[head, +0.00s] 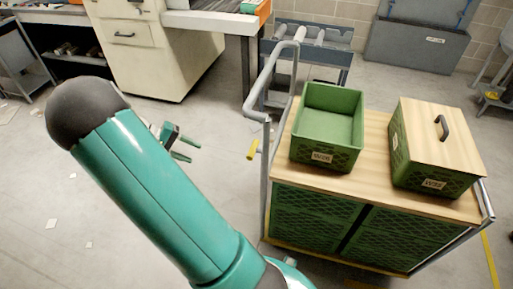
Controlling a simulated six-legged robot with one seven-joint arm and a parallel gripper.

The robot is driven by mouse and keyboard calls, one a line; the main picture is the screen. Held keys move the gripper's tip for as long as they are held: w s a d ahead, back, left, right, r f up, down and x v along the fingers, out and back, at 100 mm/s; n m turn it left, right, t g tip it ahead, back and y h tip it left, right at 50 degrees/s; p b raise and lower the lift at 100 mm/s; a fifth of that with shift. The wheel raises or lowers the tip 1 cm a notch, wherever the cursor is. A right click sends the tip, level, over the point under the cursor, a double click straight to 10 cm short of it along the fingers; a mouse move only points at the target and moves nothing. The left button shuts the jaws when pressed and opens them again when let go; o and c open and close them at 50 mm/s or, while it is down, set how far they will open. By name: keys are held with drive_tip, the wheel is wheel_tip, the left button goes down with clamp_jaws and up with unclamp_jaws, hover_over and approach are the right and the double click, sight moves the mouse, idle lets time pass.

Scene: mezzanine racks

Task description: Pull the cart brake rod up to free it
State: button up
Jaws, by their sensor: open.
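The cart (376,135) stands right of centre, with a wooden top, green mesh sides and a grey tube handle (264,95) at its left end. A short rod with a yellow grip (252,150) sticks out by the handle post on that end; it looks like the brake rod. It appears tilted, and its lower mount is hard to make out. My gripper (195,152) is open and empty, left of the yellow grip with a clear gap between them. Its fingers point right toward the cart. My teal arm hides part of the gripper's wrist and the floor.
An open green crate (328,128) and a green crate with a wooden handled lid (436,145) stand on the cart. Behind are a cream cabinet (150,50), a roller stand (312,40) and a grey bin (418,45). The floor between gripper and cart looks clear.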

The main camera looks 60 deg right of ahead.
sight(257, 150)
drive_tip(key=s+d+f+m+g+h, duration=0.1)
drive_tip(key=s+d+f+g+h, duration=0.2)
drive_tip(key=d+f, duration=0.35)
drive_tip(key=s+d+f+m+g+h, duration=0.1)
drive_tip(key=d+f+g+h, duration=0.2)
drive_tip(key=d+f+g, duration=0.3)
drive_tip(key=s+d+r+t, duration=0.1)
drive_tip(key=s+d, duration=0.6)
drive_tip(key=s, duration=0.4)
drive_tip(key=shift+r, duration=0.3)
drive_tip(key=shift+s, duration=0.1)
clamp_jaws()
drive_tip(key=shift+r, duration=0.1)
